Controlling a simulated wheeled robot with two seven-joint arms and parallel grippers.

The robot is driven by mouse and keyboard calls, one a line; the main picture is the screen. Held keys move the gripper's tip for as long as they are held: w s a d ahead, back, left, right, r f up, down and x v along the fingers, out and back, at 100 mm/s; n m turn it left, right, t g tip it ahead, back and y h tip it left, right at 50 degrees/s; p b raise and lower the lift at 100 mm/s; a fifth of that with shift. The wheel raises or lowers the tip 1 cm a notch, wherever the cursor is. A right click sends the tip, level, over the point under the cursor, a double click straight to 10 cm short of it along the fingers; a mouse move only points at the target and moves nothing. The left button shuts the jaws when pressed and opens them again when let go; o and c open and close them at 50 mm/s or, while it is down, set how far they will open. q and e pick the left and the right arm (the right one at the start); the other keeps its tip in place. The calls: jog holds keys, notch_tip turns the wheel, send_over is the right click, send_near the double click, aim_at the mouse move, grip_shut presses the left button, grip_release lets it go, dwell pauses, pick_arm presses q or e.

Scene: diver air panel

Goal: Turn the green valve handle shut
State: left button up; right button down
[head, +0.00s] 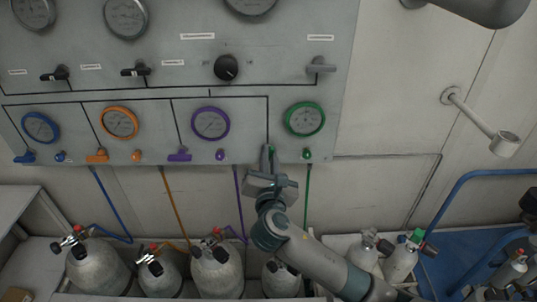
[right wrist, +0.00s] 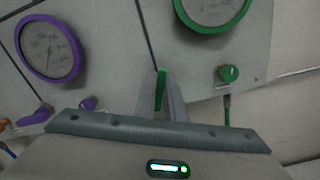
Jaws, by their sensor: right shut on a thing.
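The green valve handle (head: 272,156) is on the grey air panel, at lower left of the green-rimmed gauge (head: 304,119). In the right wrist view the handle (right wrist: 161,91) stands upright as a narrow green bar between my fingers. My right gripper (head: 267,160) reaches up to the panel from below and is shut on this handle; the gripper and fingers hide part of it. The blue, orange and purple (head: 180,156) handles in the same row lie sideways. My left gripper is not in view.
A small green knob (head: 307,154) sits just right of the gripper; it also shows in the right wrist view (right wrist: 228,73). A purple-rimmed gauge (head: 211,123) is to the left. Several grey cylinders (head: 217,272) stand below the panel. A blue rail (head: 462,187) is at right.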

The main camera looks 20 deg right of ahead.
jog(key=m, duration=0.3)
jog(key=shift+f+m, duration=0.1)
jog(key=shift+m, duration=0.3)
jog(key=m, duration=0.2)
jog(key=shift+s+d+f+m, duration=0.1)
jog(key=shift+m, duration=0.2)
jog(key=m, duration=0.3)
jog(key=shift+f+m+b, duration=0.1)
jog(key=shift+m+b, duration=0.2)
jog(key=shift+b, duration=0.05)
jog(key=shift+d+f+m+b, duration=0.1)
jog(key=shift+m+b, duration=0.2)
jog(key=shift+m, duration=1.4)
jog(key=c, duration=1.8)
grip_release()
jog(key=shift+c, duration=0.2)
jog(key=shift+s, duration=0.1)
